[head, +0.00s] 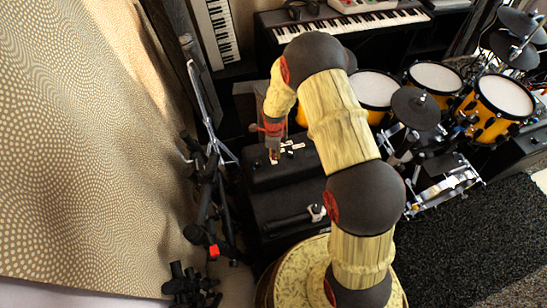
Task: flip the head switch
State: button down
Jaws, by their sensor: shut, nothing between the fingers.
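A black box that looks like the amp head (262,178) sits left of my arm, near the middle of the head view. Small pale fittings (293,147) show on its upper surface; I cannot tell which of them is the switch or how it is set. My gripper (274,157) points down over this box with its fingers shut and empty. Its tips are close to the surface, just left of the pale fittings; I cannot tell if they touch. My arm hides the right part of the box.
A larger black cabinet (278,202) with a handle is in front of the box. Stands (207,190) crowd the left beside a patterned curtain (80,150). A drum kit (435,78) is at right, keyboards (350,24) behind. Dark carpet (465,240) at lower right is clear.

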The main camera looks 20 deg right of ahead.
aim_at(275, 163)
jog(key=shift+r+p, duration=1.25)
jog(key=shift+r, duration=0.8)
jog(key=shift+s+n, duration=0.25)
jog(key=shift+n, duration=0.85)
jog(key=s+r+n+g, duration=0.2)
jog(key=s+r+n, duration=0.2)
jog(key=s+n, duration=0.45)
jog(key=s+r+n+t, duration=0.2)
jog(key=s+r+n, duration=0.2)
jog(key=r, duration=0.9)
jog(key=s+r+n+t, duration=0.3)
jog(key=s+r+n, duration=0.2)
jog(key=r, duration=0.8)
jog(key=s+r+n+t, duration=0.2)
jog(key=s+r+n, duration=0.2)
jog(key=s+r, duration=0.5)
notch_tip(275, 163, up, 4)
jog(key=shift+s+r+t, duration=0.2)
jog(key=shift+r+t, duration=0.05)
jog(key=shift+t, duration=0.05)
